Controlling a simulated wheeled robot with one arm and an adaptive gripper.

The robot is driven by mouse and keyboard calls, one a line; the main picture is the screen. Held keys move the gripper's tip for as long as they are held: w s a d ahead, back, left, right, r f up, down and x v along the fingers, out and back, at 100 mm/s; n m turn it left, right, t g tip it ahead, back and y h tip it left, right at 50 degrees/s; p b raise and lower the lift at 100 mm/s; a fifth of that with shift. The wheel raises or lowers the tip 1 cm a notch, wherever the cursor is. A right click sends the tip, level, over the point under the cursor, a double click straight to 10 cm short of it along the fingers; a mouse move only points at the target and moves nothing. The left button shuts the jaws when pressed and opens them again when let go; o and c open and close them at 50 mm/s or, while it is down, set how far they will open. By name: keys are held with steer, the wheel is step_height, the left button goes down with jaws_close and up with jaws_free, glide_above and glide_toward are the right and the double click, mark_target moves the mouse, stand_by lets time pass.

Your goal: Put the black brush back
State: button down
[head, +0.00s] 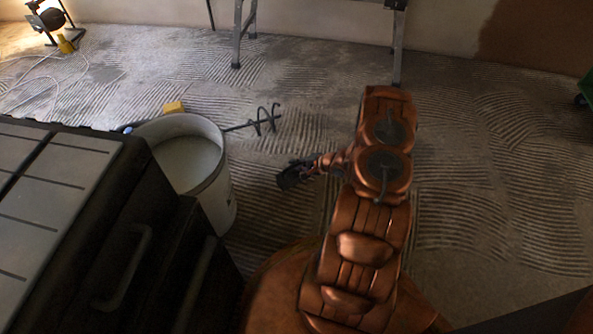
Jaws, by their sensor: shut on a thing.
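My gripper (306,170) reaches out to the left from my copper-coloured arm, above the ridged floor and to the right of the white bucket. It is shut on a small dark thing, which I take for the black brush (288,178). The thing is small and dark here, so its bristles and handle cannot be told apart. The gripper's fingers blend with it.
A white bucket (222,200) of pale plaster stands left of my gripper, with a mixing paddle (262,121) and a yellow block (173,107) behind it. A black tool chest (150,235) with a grey top fills the lower left. Trestle legs (398,50) and a work lamp (47,20) stand at the back. Floor on the right is clear.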

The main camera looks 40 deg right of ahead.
mark_target(294, 172)
steer(key=f+b, duration=0.2)
steer(key=f, duration=0.1)
steer(key=shift+w+f, duration=0.2)
steer(key=shift+f, duration=0.1)
steer(key=c, duration=1.1)
jaws_free()
steer(key=shift+r, duration=0.1)
